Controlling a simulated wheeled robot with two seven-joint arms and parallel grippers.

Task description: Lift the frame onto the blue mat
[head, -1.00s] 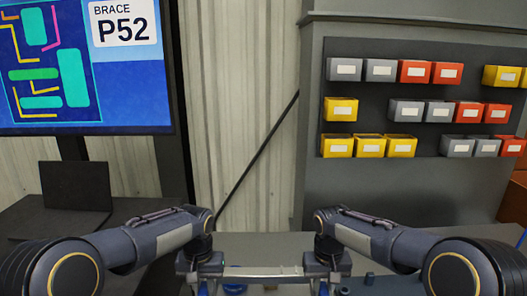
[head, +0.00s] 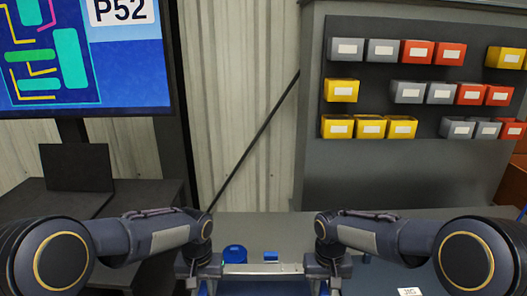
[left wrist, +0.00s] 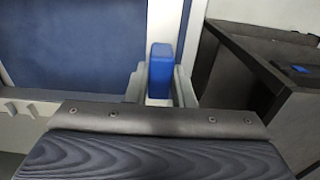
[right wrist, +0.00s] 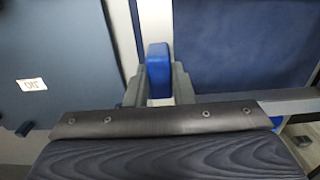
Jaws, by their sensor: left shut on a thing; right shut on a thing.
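The frame (head: 262,268) shows in the head view as a pale metal bar between my two grippers. In the left wrist view its pale rail (left wrist: 196,40) runs beside a blue grip. My left gripper (head: 203,266) is shut on this blue grip (left wrist: 160,68). My right gripper (head: 328,266) is shut on a matching blue grip (right wrist: 158,68). A dark blue surface, apparently the blue mat (right wrist: 245,45), shows inside the frame's rails. I cannot tell whether the frame touches it. Most of the frame is below the head view.
A round blue object (head: 235,254) and a small blue block (head: 270,256) lie beyond the bar. A dark bench (left wrist: 265,65) stands at the other side. Bins (head: 368,127) hang behind.

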